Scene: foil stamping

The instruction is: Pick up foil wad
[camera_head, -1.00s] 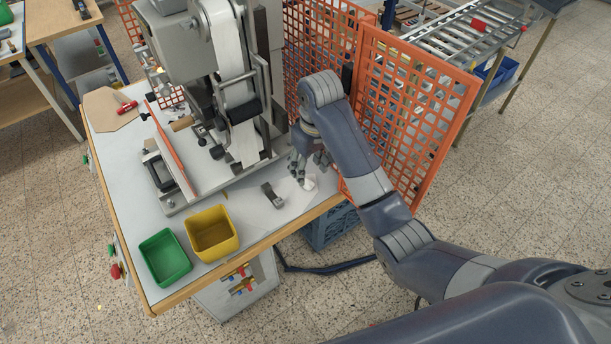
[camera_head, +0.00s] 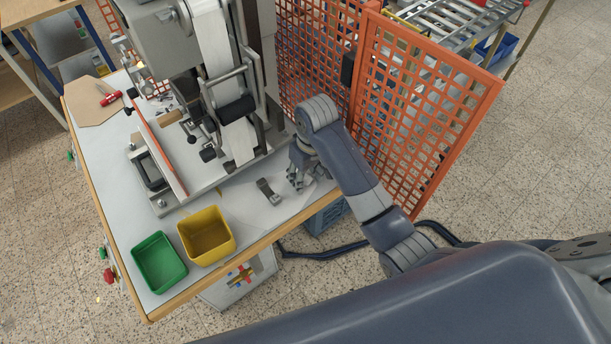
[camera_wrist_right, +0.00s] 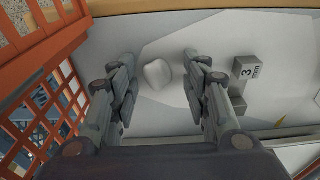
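The foil wad (camera_wrist_right: 157,73) is a small, pale, rounded lump on the light table top in the right wrist view. It lies between the two spread fingers of my right gripper (camera_wrist_right: 158,85), a little beyond them, with clear space on both sides. In the head view my right gripper (camera_head: 299,178) points down low over the table's right part, near the press. There the wad is hard to make out beside the fingers. My right gripper is open and empty. My left gripper is not in view.
The stamping press (camera_head: 235,110) stands behind and left of the gripper. An orange mesh guard (camera_head: 425,105) is close on the right. Yellow (camera_head: 207,252) and green (camera_head: 160,280) bins stand at the front left.

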